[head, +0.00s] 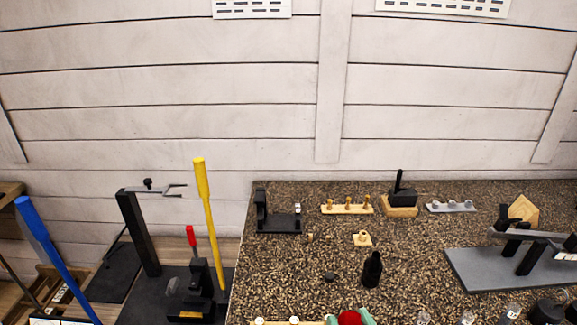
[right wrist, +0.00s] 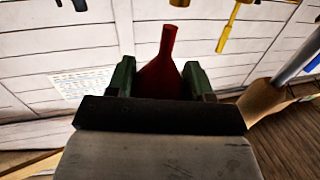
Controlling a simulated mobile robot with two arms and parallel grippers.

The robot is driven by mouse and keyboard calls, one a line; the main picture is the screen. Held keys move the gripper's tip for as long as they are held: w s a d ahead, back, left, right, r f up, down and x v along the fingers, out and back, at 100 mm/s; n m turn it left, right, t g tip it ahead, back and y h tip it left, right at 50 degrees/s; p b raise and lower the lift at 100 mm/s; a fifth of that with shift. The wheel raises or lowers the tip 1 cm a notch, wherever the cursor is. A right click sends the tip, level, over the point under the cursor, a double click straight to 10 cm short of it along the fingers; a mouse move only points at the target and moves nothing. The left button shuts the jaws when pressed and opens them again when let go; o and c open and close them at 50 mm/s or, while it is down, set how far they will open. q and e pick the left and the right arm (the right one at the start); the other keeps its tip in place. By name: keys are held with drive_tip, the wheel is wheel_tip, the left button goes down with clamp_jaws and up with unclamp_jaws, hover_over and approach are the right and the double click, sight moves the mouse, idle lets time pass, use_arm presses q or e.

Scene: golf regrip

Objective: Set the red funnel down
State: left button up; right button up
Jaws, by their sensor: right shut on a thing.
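The red funnel (right wrist: 168,55) is held between the green fingers of my right gripper (right wrist: 159,68) in the right wrist view. Its narrow spout points away from the gripper, and its wide end is partly hidden behind the dark gripper body. In the head view my right gripper (head: 349,319) shows only at the bottom edge, with the red top of the funnel (head: 349,317) between its green fingers. It is over the front of the speckled counter (head: 300,265); its height above the counter cannot be told. My left gripper is not in view.
A dark bottle (head: 372,270) and a small black puck (head: 330,277) stand on the counter beyond the gripper. A grey plate with a clamp (head: 470,270) is at right. Small racks (head: 347,209) line the back. Bare counter shows left of the bottle.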

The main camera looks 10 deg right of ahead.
drive_tip(key=shift+d, duration=0.1)
drive_tip(key=shift+w+d, duration=0.1)
drive_tip(key=shift+d, duration=0.2)
drive_tip(key=w+d+r, duration=0.2)
drive_tip(key=d+r, duration=0.2)
drive_tip(key=d, duration=0.3)
drive_tip(key=w+d+r+h, duration=0.1)
drive_tip(key=w+d+r, duration=0.1)
drive_tip(key=d+r, duration=0.2)
drive_tip(key=w+d+r+m, duration=0.1)
drive_tip(key=d+r, duration=0.3)
drive_tip(key=d, duration=0.6)
drive_tip(key=shift+w+d+r+h, duration=0.2)
drive_tip(key=shift+w+r+h, duration=0.1)
drive_tip(key=shift+w, duration=0.5)
